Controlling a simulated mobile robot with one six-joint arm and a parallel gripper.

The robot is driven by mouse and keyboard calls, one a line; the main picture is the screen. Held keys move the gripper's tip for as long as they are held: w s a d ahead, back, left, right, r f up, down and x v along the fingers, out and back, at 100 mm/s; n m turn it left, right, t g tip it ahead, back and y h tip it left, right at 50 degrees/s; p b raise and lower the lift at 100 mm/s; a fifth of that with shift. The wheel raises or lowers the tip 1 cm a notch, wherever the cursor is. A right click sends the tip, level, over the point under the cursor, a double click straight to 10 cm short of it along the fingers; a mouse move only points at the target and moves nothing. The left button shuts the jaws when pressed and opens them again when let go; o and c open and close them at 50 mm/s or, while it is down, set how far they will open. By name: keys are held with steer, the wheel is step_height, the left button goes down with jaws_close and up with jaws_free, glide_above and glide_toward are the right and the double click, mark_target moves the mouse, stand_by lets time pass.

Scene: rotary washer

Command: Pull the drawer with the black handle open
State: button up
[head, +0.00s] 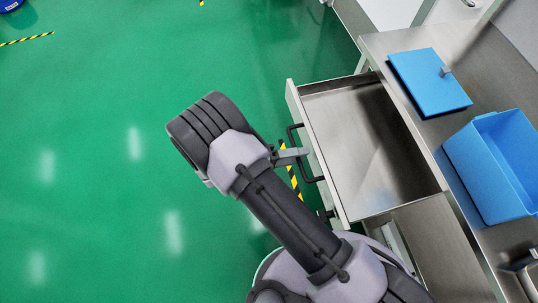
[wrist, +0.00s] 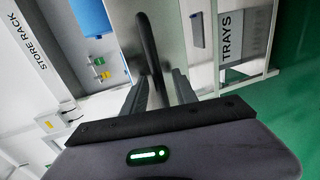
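The drawer (head: 375,150) stands pulled out from under the counter, its empty metal inside showing in the head view. Its black handle (head: 307,152) is a bar on the pale front panel. My gripper (head: 299,153) reaches it from the left. In the wrist view the black handle (wrist: 149,45) runs between the two fingers of my gripper (wrist: 160,80). The fingers stand apart, with a gap seeming to show beside the bar. Contact with the bar is hard to see.
A blue lid (head: 428,82) and a blue bin (head: 497,165) sit on the steel counter (head: 400,42) to the right. Green floor (head: 100,140) is clear to the left. A TRAYS sign (wrist: 227,37) shows in the wrist view.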

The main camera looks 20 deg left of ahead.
steer(key=p+v, duration=0.2)
steer(key=v, duration=1.5)
steer(key=shift+a, duration=0.15)
steer(key=w+d+r+m+g+y, duration=0.3)
steer(key=w+d+r+g, duration=0.15)
steer(key=d+r, duration=0.45)
steer(key=w+d+r+m+g+y, duration=0.25)
steer(key=w+d+r+g, duration=0.35)
steer(key=r, duration=0.5)
steer(key=s+d+r+m+t+y, duration=0.6)
steer(key=s+d+r+y, duration=0.3)
steer(key=d, duration=0.5)
steer(key=shift+s+d+r+t, duration=0.15)
steer(key=shift+s+r+t, duration=0.4)
steer(key=shift+s+r, duration=0.35)
